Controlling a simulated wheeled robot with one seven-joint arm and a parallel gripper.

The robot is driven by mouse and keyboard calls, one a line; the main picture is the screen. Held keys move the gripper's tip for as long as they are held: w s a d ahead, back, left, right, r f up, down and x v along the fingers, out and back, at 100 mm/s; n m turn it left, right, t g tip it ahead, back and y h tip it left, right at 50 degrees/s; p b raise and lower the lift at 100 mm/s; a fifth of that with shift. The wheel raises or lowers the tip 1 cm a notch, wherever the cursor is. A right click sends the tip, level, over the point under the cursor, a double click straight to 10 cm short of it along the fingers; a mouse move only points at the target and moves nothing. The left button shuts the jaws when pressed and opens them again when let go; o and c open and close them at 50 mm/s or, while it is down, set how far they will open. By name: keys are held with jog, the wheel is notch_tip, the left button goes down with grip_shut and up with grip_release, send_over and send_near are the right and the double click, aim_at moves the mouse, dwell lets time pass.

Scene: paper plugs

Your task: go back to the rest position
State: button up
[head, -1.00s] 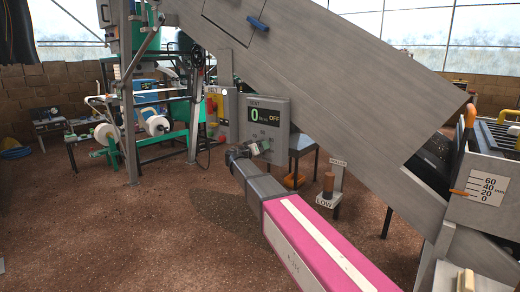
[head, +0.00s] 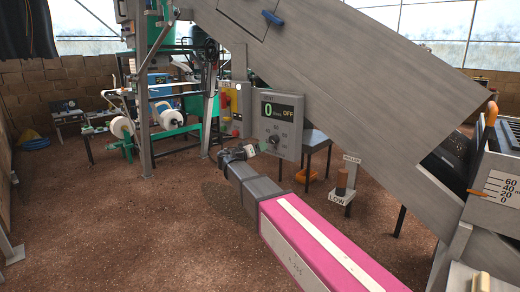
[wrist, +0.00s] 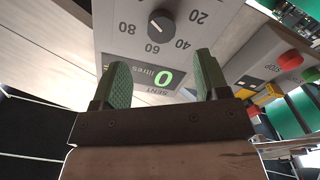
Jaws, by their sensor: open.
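My gripper (head: 262,147) is at the end of my pink and grey arm, by the lower left of a grey control box (head: 294,140). In the wrist view its two green-padded fingers (wrist: 163,80) are spread, with nothing held between them. The control box face (wrist: 190,45) shows upside down beyond the fingers, with a black dial (wrist: 161,23) and a lit green 0 litres display. In the head view the display (head: 283,112) reads 0 and OFF. I cannot tell how far the fingertips are from the box.
A large sloped grey panel (head: 345,75) crosses above and right of my arm. A frame with white rolls (head: 165,118) stands behind left. A panel with red and yellow parts (head: 233,108) is behind. Brown floor (head: 110,220) is open left.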

jog(key=s+d+f+g+y, duration=0.1)
jog(key=s+d+f+g, duration=0.2)
jog(key=d+f, duration=0.4)
jog(key=s+d+f+n+g+y, duration=0.1)
jog(key=s+d+f+g, duration=0.2)
jog(key=d+f, duration=0.45)
jog(key=s+d+f+g+y, duration=0.1)
jog(key=s+d+f+g, duration=0.2)
jog(key=d+f, duration=0.4)
jog(key=s+d+f+g+y, duration=0.2)
jog(key=s+d+f+y, duration=0.2)
jog(key=s+f, duration=0.2)
jog(key=s+d+f+g+y, duration=0.3)
jog(key=s+f, duration=0.3)
jog(key=s, duration=0.4)
jog(key=shift+s+d+f+n+y, duration=0.15)
jog(key=shift+d+f+n+y, duration=0.1)
jog(key=shift+d+n+y, duration=0.25)
